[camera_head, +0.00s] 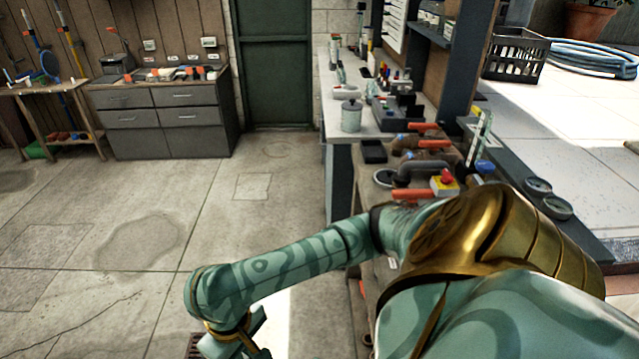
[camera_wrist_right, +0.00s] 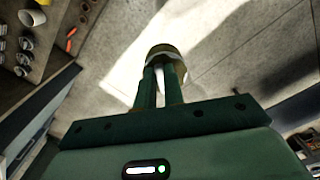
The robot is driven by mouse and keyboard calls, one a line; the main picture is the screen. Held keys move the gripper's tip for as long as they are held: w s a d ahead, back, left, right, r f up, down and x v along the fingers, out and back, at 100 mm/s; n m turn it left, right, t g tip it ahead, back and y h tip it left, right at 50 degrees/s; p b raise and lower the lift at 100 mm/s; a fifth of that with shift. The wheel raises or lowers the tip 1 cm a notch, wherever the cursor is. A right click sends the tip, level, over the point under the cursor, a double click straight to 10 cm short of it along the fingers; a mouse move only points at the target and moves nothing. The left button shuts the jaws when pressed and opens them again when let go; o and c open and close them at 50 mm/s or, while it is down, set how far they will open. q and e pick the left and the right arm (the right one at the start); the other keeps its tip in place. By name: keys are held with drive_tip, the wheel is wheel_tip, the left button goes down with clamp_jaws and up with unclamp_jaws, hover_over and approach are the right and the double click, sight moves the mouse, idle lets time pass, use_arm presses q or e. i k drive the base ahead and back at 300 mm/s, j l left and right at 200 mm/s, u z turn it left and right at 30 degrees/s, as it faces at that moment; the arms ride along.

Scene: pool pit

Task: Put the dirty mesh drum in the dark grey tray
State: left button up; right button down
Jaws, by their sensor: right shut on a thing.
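My right gripper (camera_wrist_right: 162,82) shows in the right wrist view, with its two fingers shut on a small round thing. This thing, which I take for the dirty mesh drum (camera_wrist_right: 166,51), has a tan-brown rim and a paler side. The fingers hide part of it, and its mesh is too small to make out. In the head view my right arm reaches across to the lower left, and its fingertips and load are cut off by the bottom edge. I cannot pick out the dark grey tray with certainty. My left gripper is not in view.
A workbench (camera_head: 345,155) with a lidded grey pot (camera_head: 351,116) runs along the middle right. A nearer wooden cart bears pipes with orange handles and a yellow box with a red button (camera_head: 444,182). Grey drawers (camera_head: 165,120) stand back left. The concrete floor (camera_head: 130,215) is open.

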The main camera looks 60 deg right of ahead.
sight(373, 154)
drive_tip(key=i+j+z, duration=0.2)
drive_tip(key=i, duration=0.2)
drive_tip(key=i+j+z, duration=0.2)
drive_tip(key=i, duration=0.25)
drive_tip(key=i+l+z, duration=0.25)
drive_tip(key=z, duration=0.25)
drive_tip(key=i+l+z, duration=0.1)
drive_tip(key=i+z, duration=0.65)
drive_tip(key=z, duration=0.2)
drive_tip(key=i+j+z, duration=0.1)
drive_tip(key=i+z, duration=0.2)
drive_tip(key=z, duration=0.15)
